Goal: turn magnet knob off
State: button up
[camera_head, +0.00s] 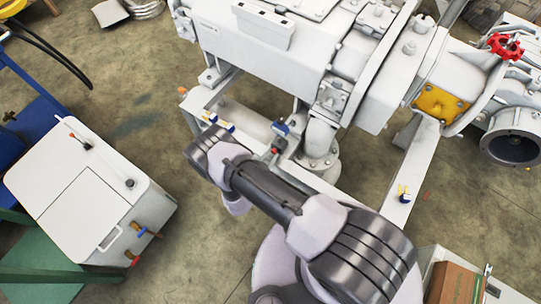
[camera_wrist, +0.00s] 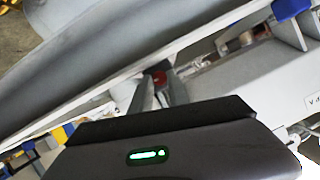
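A small red part (camera_wrist: 160,78), possibly the magnet knob, shows in the wrist view just beyond the tips of my gripper (camera_wrist: 156,88). I cannot tell whether the gripper touches it. The dark gripper body with a green light fills the bottom of that view, and the narrow grey fingers show only partly, so their opening is unclear. In the head view my arm reaches to the left in front of the white machine frame, and its wrist hides the gripper. A small red part (camera_head: 275,151) shows on the machine just right of my wrist; I cannot tell if it is the same one.
The white vacuum machine (camera_head: 265,70) fills the top, with a red handwheel (camera_head: 506,46) at right. A white cabinet (camera_head: 85,215) stands at left and a cardboard box (camera_head: 455,284) lies at lower right. Blue parts (camera_wrist: 290,8) and a beam border the gripper.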

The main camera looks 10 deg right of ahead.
grip_shut()
jog(key=shift+w+a+n+g+h, duration=0.1)
jog(key=shift+n+g+h, duration=0.4)
jog(key=shift+n, duration=0.5)
jog(key=n+g+h, duration=0.1)
jog(key=n, duration=0.1)
jog(key=n+h, duration=0.1)
jog(key=shift+w+a+n+g, duration=0.15)
jog(key=shift+a+n+g, duration=0.05)
jog(key=shift+n+g, duration=0.2)
jog(key=o, duration=0.8)
grip_release()
jog(key=shift+c, duration=0.2)
